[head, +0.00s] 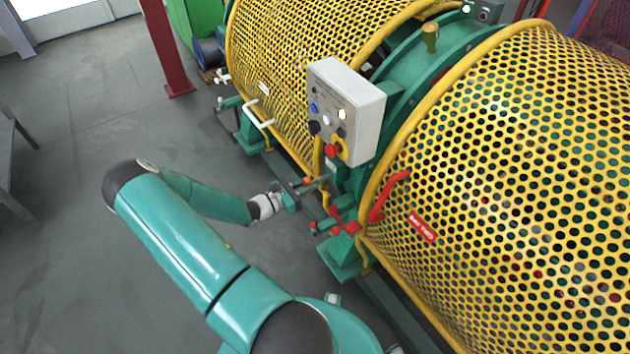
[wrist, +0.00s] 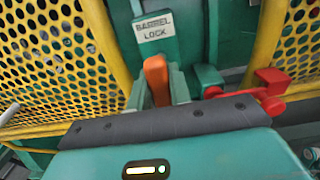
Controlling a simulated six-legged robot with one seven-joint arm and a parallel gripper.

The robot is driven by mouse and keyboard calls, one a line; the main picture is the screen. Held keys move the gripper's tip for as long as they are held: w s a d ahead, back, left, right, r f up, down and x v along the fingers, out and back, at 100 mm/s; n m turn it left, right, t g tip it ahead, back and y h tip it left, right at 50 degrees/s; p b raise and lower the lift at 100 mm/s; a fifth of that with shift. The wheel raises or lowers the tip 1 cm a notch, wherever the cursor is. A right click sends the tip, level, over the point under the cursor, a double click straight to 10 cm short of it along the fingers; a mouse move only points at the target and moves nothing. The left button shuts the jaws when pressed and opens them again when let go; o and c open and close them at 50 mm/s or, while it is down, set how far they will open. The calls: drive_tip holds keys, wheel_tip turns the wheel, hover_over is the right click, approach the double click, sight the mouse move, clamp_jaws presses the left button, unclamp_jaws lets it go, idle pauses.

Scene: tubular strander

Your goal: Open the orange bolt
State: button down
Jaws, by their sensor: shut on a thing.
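The orange bolt (wrist: 156,78) stands upright in the wrist view, just below a plate reading "BARREL LOCK" (wrist: 156,28). My gripper (wrist: 158,92) has a finger on each side of the orange bolt and is shut on it. The lower end of the bolt is hidden behind the dark front edge of my gripper. In the head view my gripper (head: 306,187) reaches the machine between the two yellow guards, below the control box. Only a small bit of orange shows there.
Perforated yellow guards (head: 500,170) stand on both sides. A red latch (wrist: 262,92) is close on the right of my gripper, and a red handle (head: 388,197) is above it. A grey control box (head: 345,105) overhangs the spot. Floor (head: 90,120) at left is clear.

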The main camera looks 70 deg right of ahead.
drive_tip(key=shift+w+a, duration=0.3)
drive_tip(key=c, duration=1.3)
unclamp_jaws()
drive_tip(key=v, duration=1.3)
drive_tip(key=shift+w+a, duration=0.25)
drive_tip(key=shift+w, duration=0.05)
